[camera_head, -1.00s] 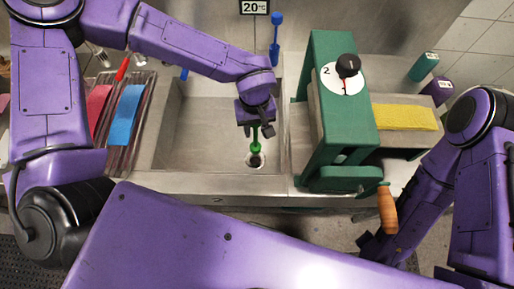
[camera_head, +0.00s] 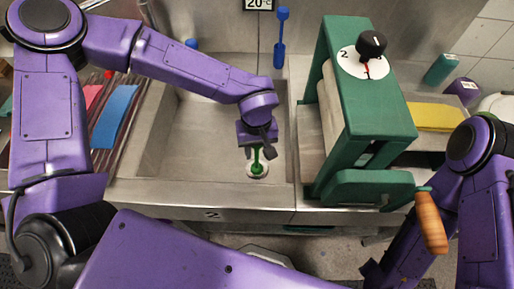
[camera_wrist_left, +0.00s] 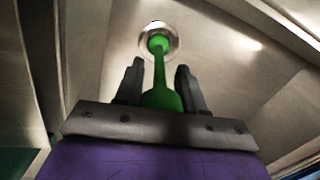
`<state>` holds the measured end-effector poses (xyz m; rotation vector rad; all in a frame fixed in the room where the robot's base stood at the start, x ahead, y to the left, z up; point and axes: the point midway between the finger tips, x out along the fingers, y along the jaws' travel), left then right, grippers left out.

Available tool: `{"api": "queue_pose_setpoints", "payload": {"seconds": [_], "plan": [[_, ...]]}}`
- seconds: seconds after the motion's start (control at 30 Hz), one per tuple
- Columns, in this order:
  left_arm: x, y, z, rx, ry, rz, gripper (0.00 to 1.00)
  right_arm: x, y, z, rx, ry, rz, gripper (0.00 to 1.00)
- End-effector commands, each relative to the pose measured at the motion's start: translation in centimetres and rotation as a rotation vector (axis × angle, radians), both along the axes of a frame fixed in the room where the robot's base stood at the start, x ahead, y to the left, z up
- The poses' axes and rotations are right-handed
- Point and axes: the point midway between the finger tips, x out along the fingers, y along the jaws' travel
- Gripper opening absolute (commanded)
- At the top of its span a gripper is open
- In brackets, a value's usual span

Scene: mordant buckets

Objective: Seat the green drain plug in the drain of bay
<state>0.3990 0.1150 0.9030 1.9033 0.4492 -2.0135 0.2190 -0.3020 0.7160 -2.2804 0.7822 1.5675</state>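The green drain plug (camera_head: 257,160) hangs upright below my left gripper (camera_head: 257,147) in the steel basin (camera_head: 195,140). In the left wrist view my left gripper (camera_wrist_left: 160,80) has a finger on each side of the plug's wide green top (camera_wrist_left: 161,99), close against it. The stem runs down to a green lower end inside the outline of the bright drain ring (camera_wrist_left: 172,42). The ring also shows around the plug's foot in the head view (camera_head: 250,174). I cannot tell whether the plug sits fully down. My right gripper is not clearly visible.
A green press (camera_head: 372,120) with a dial and a wooden handle (camera_head: 431,222) stands right of the basin. A blue tool (camera_head: 280,40) stands at the back wall. Blue (camera_head: 114,115) and pink strips lie on the left rack. The basin's left part is clear.

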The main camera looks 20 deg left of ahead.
Motion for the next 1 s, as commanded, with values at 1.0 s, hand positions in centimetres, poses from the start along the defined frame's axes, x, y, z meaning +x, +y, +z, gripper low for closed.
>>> {"api": "queue_pose_setpoints", "payload": {"seconds": [1.0], "plan": [[0.6,0.3,12.1,0.0,-0.001,0.001,0.62,0.0,0.0,-0.2,0.0,0.0,0.0,0.38]]}}
